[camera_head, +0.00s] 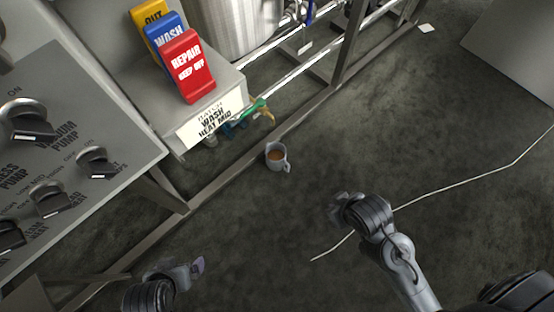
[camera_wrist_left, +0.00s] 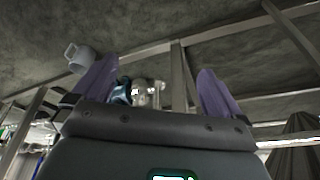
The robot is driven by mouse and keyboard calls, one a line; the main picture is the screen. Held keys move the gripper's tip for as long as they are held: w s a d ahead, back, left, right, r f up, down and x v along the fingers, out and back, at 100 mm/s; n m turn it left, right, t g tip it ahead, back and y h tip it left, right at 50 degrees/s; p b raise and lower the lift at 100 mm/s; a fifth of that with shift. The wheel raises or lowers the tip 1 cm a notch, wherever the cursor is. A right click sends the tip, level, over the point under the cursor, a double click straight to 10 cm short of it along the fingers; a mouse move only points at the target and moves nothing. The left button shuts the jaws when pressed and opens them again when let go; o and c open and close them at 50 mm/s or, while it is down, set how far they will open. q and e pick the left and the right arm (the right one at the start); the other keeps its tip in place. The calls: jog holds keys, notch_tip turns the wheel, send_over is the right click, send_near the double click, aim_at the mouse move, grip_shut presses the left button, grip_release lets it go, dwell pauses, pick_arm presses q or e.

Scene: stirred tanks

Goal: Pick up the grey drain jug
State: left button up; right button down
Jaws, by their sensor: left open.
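The grey drain jug (camera_head: 275,160) stands upright on the dark floor beside the frame's lower rail in the head view. It holds brown liquid, and its handle points to the lower right. The jug also shows at the upper left of the left wrist view (camera_wrist_left: 80,60), beyond one finger and not between the fingers. My left gripper (camera_head: 196,266) is at the lower left, well short of the jug. In the left wrist view its purple fingers are spread with nothing gripped (camera_wrist_left: 158,68). My right gripper (camera_head: 345,207) is right of and below the jug; its fingers are unclear.
A metal frame rail (camera_head: 235,160) runs diagonally just left of the jug. A valve with a green handle (camera_head: 254,107) is above it. A control panel (camera_head: 75,165) fills the left side. A pale cable (camera_head: 450,187) crosses the floor at right.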

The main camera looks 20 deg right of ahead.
pick_arm(q)
jog(key=shift+c, duration=0.3)
jog(key=c, duration=1)
jog(key=shift+w, duration=0.1)
jog(key=shift+c, duration=0.2)
